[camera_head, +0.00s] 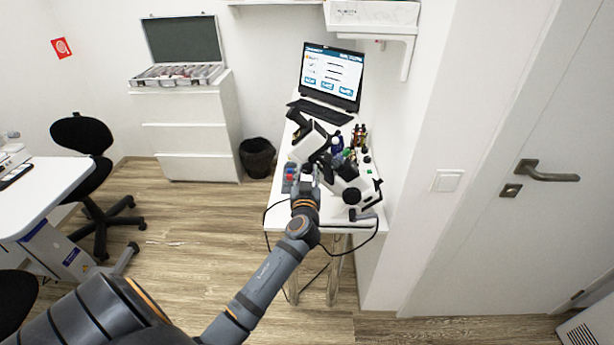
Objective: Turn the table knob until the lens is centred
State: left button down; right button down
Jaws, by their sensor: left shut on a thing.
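A white and black optical instrument (352,186) stands at the near end of the narrow white table (340,219), with a tilted white and black upper part (309,141). My left gripper (310,176) reaches in from below, close against the left side of the instrument. It is shut on a small part there, most likely the table knob, which the fingers hide. I cannot make out the lens or whether it is centred. My right gripper is not in view.
Small bottles (358,136) stand behind the instrument, and a laptop (331,77) at the table's far end. A blue and red item (290,176) lies left of the gripper. A black cable (376,232) hangs over the front edge. A black bin (257,158) stands left of the table.

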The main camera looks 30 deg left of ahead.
pick_arm(q)
jog(key=c, duration=1)
grip_release()
jog(key=v, duration=1.2)
jog(key=shift+d+f, duration=0.1)
jog(key=shift+f, duration=0.05)
